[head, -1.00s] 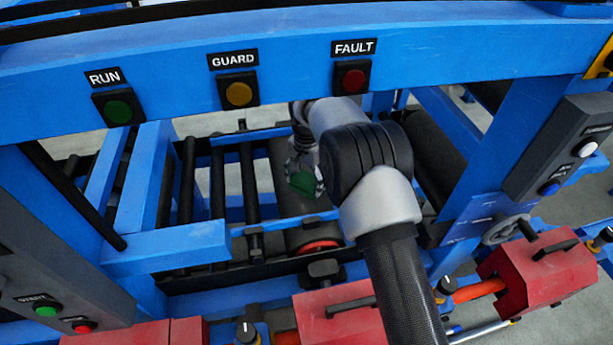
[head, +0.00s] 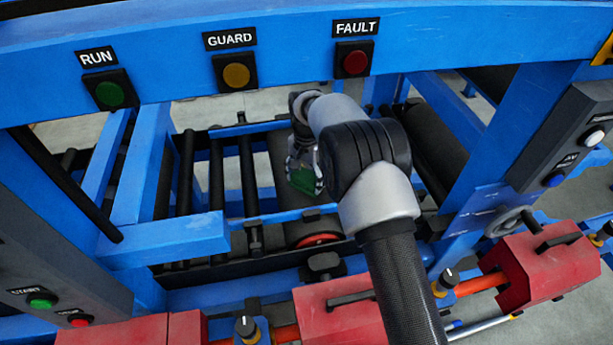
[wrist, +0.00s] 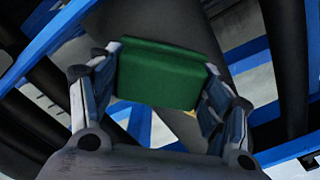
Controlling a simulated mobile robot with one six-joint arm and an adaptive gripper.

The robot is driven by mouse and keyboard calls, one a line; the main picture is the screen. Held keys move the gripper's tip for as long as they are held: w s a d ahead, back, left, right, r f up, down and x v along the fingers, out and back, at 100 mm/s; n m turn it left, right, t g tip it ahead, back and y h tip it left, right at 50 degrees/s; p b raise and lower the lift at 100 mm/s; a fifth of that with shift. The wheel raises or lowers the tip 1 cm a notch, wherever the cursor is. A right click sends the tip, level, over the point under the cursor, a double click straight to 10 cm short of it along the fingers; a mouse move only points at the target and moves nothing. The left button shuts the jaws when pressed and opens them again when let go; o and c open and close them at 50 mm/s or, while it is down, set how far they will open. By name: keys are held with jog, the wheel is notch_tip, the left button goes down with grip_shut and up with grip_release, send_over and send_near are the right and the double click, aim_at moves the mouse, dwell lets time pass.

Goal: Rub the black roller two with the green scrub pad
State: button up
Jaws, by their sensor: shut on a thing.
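My gripper (head: 304,172) is shut on the green scrub pad (head: 304,181), under the blue beam with the lamps. In the wrist view the pad (wrist: 158,75) is held between both fingers of my gripper (wrist: 158,92). A thick dark roller (head: 280,165) with a red end ring lies behind and below the pad; it also fills the upper middle of the wrist view (wrist: 160,22). I cannot tell whether the pad touches it. Thinner black rollers (head: 217,180) lie to its left. No number shows, so I cannot tell which is roller two.
A blue beam (head: 180,60) with RUN, GUARD and FAULT lamps crosses above. Another thick dark roller (head: 432,145) lies to the right of my arm. Red blocks (head: 530,268) stand along the front, and a grey button box (head: 565,150) is at the right.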

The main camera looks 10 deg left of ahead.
jog(key=shift+f+b, duration=0.45)
jog(key=shift+f, duration=0.45)
jog(key=shift+w, duration=0.1)
jog(key=shift+w+a, duration=0.45)
jog(key=shift+w, duration=0.4)
jog(key=shift+w+a, duration=0.4)
jog(key=shift+w, duration=0.45)
